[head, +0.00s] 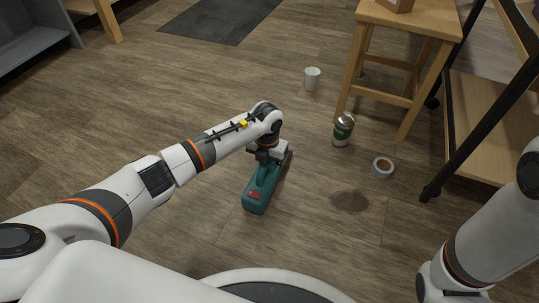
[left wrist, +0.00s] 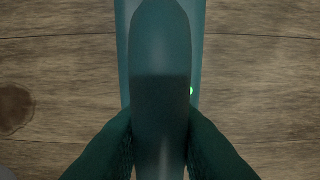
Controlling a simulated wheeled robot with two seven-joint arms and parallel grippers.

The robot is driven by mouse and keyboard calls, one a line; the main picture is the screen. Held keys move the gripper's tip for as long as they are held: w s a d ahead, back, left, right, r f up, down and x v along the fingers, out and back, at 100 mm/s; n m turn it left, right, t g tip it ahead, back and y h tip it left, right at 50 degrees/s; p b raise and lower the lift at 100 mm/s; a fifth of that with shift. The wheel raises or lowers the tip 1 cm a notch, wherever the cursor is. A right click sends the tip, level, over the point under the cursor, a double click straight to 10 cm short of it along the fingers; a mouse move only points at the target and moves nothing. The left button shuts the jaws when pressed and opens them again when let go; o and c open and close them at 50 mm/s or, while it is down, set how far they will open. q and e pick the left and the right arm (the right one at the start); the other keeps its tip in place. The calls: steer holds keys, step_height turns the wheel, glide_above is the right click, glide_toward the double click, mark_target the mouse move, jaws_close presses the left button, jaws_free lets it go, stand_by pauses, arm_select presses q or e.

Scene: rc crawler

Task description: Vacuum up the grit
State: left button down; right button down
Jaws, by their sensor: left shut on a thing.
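A teal handheld vacuum (head: 258,190) is at the floor, left of the grit; whether it touches the floor I cannot tell. My left gripper (head: 268,156) is shut on its handle. In the left wrist view the handle (left wrist: 160,50) runs between the two dark fingers, and a small green light shows on the body. The grit (head: 350,201) is a brown patch on the wooden floor, to the right of the vacuum and apart from it. A brown patch, likely the grit (left wrist: 14,108), shows at the left edge of the left wrist view. My right gripper is out of view.
A roll of tape (head: 383,168) and a green-and-silver can (head: 343,130) are on the floor beyond the grit. A white cup (head: 312,78) stands farther back. A wooden stool (head: 385,100) and a wheeled shelf (head: 480,130) stand right. Floor between vacuum and grit is clear.

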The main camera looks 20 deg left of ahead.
mark_target(253, 194)
arm_select(q)
steer(key=shift+s+r+p, duration=0.2)
steer(key=shift+s+p, duration=1.3)
steer(key=shift+s, duration=0.5)
steer(key=shift+s+a+p, duration=0.15)
steer(key=shift+s+p, duration=1.5)
steer(key=shift+s, duration=1.05)
steer(key=shift+s+a, duration=0.1)
steer(key=shift+s, duration=0.05)
steer(key=shift+a+f, duration=0.1)
steer(key=shift+a, duration=1)
steer(key=shift+a+p, duration=0.35)
steer(key=shift+a, duration=0.25)
steer(key=shift+w+f, duration=0.1)
steer(key=shift+w, duration=0.25)
steer(key=shift+w+b, duration=0.55)
steer(key=shift+b, duration=0.05)
steer(key=shift+w+d+b, duration=0.1)
steer(key=shift+w+b, duration=0.6)
steer(key=shift+w, duration=0.4)
steer(key=shift+w+b, duration=0.75)
steer(key=shift+w, duration=0.3)
steer(key=shift+w+d+b, duration=0.15)
steer(key=shift+w+b, duration=2)
steer(key=shift+w, duration=0.3)
steer(key=w+r+p, duration=0.2)
steer(key=w+r, duration=0.4)
steer(key=shift+w, duration=0.3)
